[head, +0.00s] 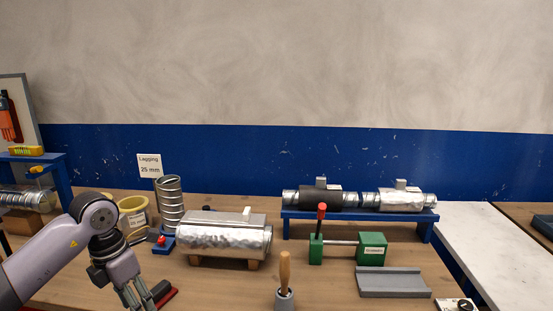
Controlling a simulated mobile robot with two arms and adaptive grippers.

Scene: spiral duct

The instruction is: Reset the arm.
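My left arm comes in from the left, and its gripper (138,297) points down over the front left of the wooden bench (220,288). Its fingers look spread apart, with nothing visible between them, though the tips are near the bottom edge of the picture. A dark and red tool (164,294) lies on the bench just right of the fingers; I cannot tell if they touch. My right gripper is not in view.
Right of my arm are a yellow tub (133,213), a spiral duct (170,204), a foil-wrapped duct (225,237) on supports and a wooden-handled tool (285,275). Further right stand a green fixture (371,249), a grey channel (393,283) and a blue rack (330,214) with ducts.

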